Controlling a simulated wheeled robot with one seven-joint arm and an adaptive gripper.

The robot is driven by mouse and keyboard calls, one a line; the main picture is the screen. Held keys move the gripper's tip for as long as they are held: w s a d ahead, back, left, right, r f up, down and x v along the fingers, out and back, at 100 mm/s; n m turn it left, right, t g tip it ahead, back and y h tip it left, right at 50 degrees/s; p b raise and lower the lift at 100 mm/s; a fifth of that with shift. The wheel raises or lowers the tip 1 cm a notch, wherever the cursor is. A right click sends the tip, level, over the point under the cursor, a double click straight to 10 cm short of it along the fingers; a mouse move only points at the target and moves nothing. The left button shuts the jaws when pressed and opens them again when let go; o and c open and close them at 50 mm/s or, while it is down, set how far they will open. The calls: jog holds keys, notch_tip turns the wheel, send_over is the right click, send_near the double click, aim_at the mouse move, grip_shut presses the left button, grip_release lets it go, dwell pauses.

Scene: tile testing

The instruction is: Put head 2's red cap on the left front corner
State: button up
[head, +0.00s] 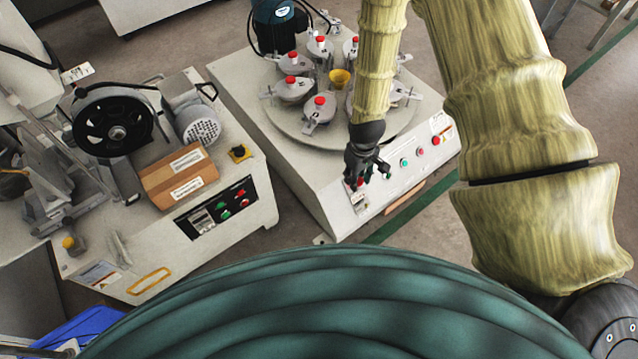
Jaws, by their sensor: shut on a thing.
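The white machine (238,92) carries a round turntable (279,124) with several grey heads, and several of these show red caps (320,100). I cannot read any head numbers. My gripper (367,177) points down over the machine's near edge, in front of the turntable and above the front panel. It is shut on a small red cap (360,183), which is mostly hidden by the dark fingers. The machine top's near corner (326,212) lies to the left of my gripper and looks bare. My forearm hides the turntable's right part and some of the heads.
A yellow cup (340,78) stands at the turntable's middle, and a dark motor (273,25) stands behind it. Buttons (421,150) line the front panel. Floor shows between the machines.

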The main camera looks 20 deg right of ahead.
notch_tip(320, 180, down, 4)
jog(key=d+b, duration=0.2)
jog(key=b, duration=0.5)
send_over(318, 174)
jog(key=shift+s+f+n, duration=0.15)
jog(key=shift+f+n, duration=0.25)
jog(key=shift+f, duration=0.25)
jog(key=shift+f+b, duration=0.8)
jog(key=shift+f, duration=0.9)
jog(key=shift+f, duration=0.1)
jog(key=o, duration=0.6)
jog(key=shift+o, duration=0.2)
